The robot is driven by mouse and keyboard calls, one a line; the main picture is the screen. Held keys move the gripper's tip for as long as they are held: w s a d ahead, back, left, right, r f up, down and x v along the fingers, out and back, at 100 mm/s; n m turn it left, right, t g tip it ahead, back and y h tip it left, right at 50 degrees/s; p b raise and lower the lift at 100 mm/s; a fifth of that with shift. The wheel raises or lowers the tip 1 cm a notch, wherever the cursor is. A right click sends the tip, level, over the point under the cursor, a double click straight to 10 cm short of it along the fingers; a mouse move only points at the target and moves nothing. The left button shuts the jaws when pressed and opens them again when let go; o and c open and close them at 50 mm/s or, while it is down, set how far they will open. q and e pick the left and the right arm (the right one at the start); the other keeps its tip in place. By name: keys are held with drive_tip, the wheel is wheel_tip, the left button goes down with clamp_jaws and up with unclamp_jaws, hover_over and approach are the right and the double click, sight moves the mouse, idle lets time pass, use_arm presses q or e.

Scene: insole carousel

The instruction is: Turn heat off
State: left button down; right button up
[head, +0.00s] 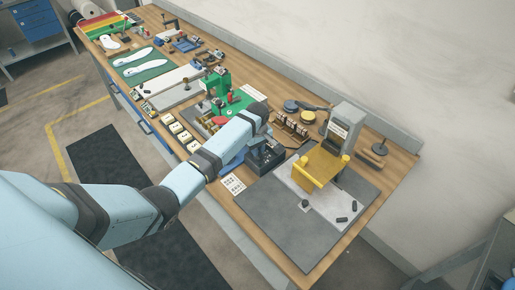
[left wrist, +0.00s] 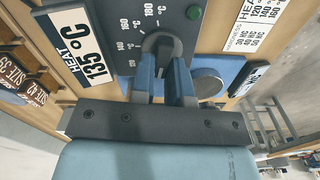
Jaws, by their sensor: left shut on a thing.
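The heat control is a dark grey box (head: 266,157) on the bench, left of the yellow-and-grey press. In the left wrist view its face (left wrist: 118,38) carries a dial scale with 120, 140, 160 and 180 °C marks. A dark round knob (left wrist: 158,43) sits in the scale. My left gripper (head: 263,141) is over the box. Its two blue fingers (left wrist: 161,76) are shut on the knob, one on each side. The fingers and palm hide the lower part of the dial, and I cannot tell the exact setting. My right gripper is not in view.
A "HEAT 135 °C" card (left wrist: 84,48) lies beside the box, and a green button (left wrist: 194,13) is on its face. The press (head: 325,160) stands on a grey mat (head: 290,225) to the right. A green fixture (head: 218,84) stands behind my wrist.

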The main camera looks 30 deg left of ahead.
use_arm(q)
drive_tip(key=shift+w+a+r, duration=0.1)
drive_tip(key=shift+r, duration=0.05)
drive_tip(key=c, duration=1.1)
unclamp_jaws()
wheel_tip(320, 180, up, 14)
drive_tip(key=shift+f+b, duration=0.15)
drive_tip(key=shift+b, duration=0.75)
